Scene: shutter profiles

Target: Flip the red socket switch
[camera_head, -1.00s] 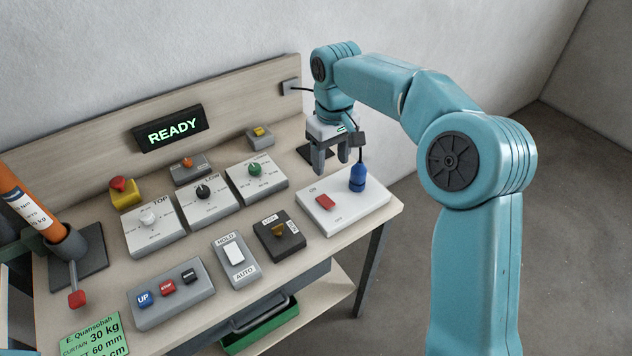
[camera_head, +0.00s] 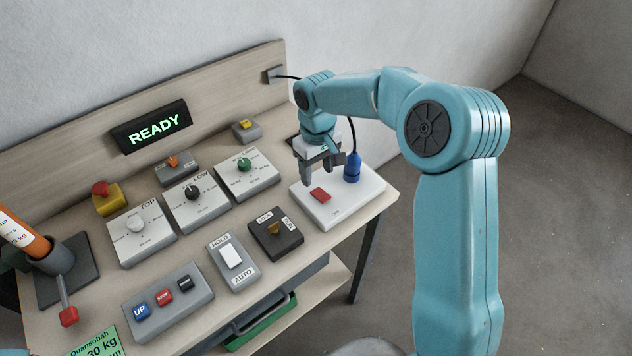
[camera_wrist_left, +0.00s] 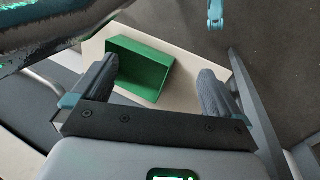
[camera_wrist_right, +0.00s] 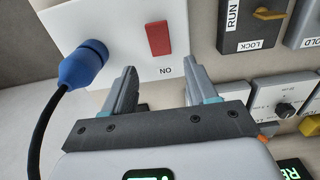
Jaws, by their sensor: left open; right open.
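The red socket switch (camera_head: 320,194) sits on a white socket box (camera_head: 338,208) at the right end of the bench. A blue plug (camera_head: 352,167) with a black cable stands in the same box. My right gripper (camera_head: 323,174) is open and empty, just behind and above the switch. In the right wrist view the switch (camera_wrist_right: 158,39) lies beyond the fingertips (camera_wrist_right: 160,76), between them and toward the right finger, with the plug (camera_wrist_right: 84,64) left of the left finger. My left gripper (camera_wrist_left: 160,80) is open and empty; the head view does not show it.
Left of the socket box are a key switch box (camera_head: 276,235), a HOLD/AUTO rocker (camera_head: 233,262) and several dial boxes. A display (camera_head: 152,127) reads READY. In the left wrist view a green bin (camera_wrist_left: 140,66) lies beyond the left fingers.

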